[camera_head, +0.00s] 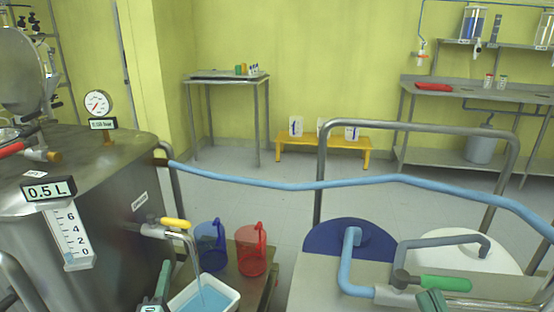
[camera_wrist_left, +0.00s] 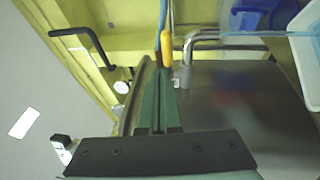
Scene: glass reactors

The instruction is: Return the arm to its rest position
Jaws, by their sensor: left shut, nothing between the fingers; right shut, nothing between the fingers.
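My left gripper (camera_head: 157,290) shows at the bottom of the head view, low beside the steel reactor (camera_head: 110,215). In the left wrist view its green fingers (camera_wrist_left: 163,95) are together with nothing between them. The yellow valve handle (camera_head: 175,223) is above the gripper in the head view. In the wrist view this handle (camera_wrist_left: 166,50) lies just past the fingertips; I cannot tell whether they touch. My right gripper (camera_head: 430,299) is only partly in view at the bottom edge, below a green valve handle (camera_head: 446,283).
A white tub (camera_head: 232,291) with blue liquid stands under the spout (camera_head: 192,250), and a pale blue stream appears to run into it. Blue (camera_head: 210,246) and red (camera_head: 252,250) jugs stand behind it. A blue hose (camera_head: 290,185) crosses the view. Open floor lies beyond.

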